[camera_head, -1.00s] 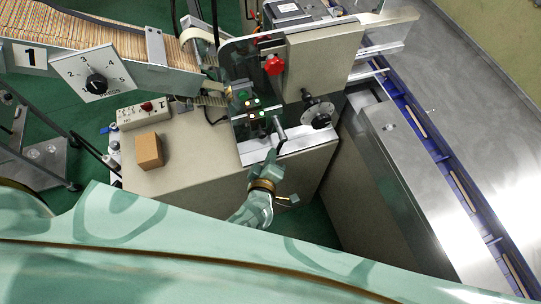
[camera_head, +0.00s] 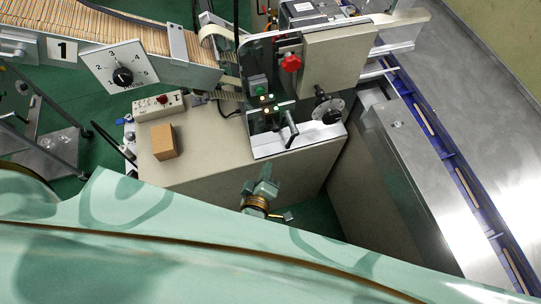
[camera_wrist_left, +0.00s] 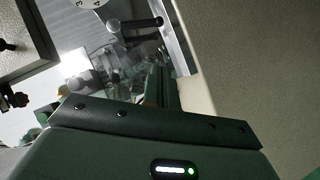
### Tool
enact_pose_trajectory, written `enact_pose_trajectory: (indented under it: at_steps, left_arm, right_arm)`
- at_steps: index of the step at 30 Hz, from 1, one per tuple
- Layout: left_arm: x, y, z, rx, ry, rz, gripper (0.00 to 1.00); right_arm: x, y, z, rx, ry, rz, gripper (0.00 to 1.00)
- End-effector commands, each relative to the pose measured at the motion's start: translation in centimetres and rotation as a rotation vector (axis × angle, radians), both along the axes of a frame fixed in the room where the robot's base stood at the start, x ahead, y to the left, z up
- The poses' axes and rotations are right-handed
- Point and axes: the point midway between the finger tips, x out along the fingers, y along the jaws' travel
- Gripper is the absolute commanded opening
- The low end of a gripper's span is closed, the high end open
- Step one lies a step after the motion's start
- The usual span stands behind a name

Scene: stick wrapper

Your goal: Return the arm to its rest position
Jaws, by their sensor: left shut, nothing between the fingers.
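My left gripper (camera_head: 268,178) shows in the head view in front of the machine's beige cabinet, near the edge of my green body. It is shut and empty, apart from the machine. Above it is the stick wrapper's control panel (camera_head: 262,107), with lit buttons, and a lever handle (camera_head: 291,130) with a grey grip. The dark lever handle also shows in the left wrist view (camera_wrist_left: 138,24), beyond my dark green gripper housing. My right gripper is in neither view.
The beige cabinet (camera_head: 215,155) carries a small cardboard-brown box (camera_head: 164,142) and a switch box (camera_head: 160,105). A red knob (camera_head: 291,63) and a black handwheel (camera_head: 328,108) are on the machine. A metal conveyor with a blue track (camera_head: 465,180) runs along the right.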

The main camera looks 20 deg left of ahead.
Motion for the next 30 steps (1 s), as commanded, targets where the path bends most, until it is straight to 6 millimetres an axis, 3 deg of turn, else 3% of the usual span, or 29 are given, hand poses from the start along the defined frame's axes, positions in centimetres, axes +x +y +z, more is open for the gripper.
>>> enact_pose_trajectory:
  at_steps: [6, 14, 17, 20, 24, 27, 30]
  left_arm:
    - [-3.4, 0.0, 0.4, 0.001, 0.001, -0.001, 0.00]
    - [-4.4, 0.0, -0.4, 0.044, 0.012, -0.041, 0.00]
    - [-5.7, 0.3, -4.2, 0.208, 0.080, -0.210, 0.00]
    - [-9.1, 1.4, -10.4, 0.420, 0.230, -0.457, 0.00]
    - [-16.7, 5.3, -18.5, 0.655, 0.516, -0.782, 0.00]
    - [-22.4, 8.7, -22.1, 0.762, 0.713, -0.962, 0.00]
    - [-26.9, 11.6, -23.9, 0.828, 0.868, -1.093, 0.00]
  right_arm:
    - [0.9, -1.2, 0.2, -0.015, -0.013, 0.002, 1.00]
    - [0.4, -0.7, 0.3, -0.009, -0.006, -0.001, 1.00]
    - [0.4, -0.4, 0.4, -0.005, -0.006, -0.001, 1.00]
    - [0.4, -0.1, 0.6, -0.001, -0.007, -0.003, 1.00]
    - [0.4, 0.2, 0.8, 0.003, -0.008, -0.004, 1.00]
    - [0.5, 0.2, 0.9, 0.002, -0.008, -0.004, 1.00]
    - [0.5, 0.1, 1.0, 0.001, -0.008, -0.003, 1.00]
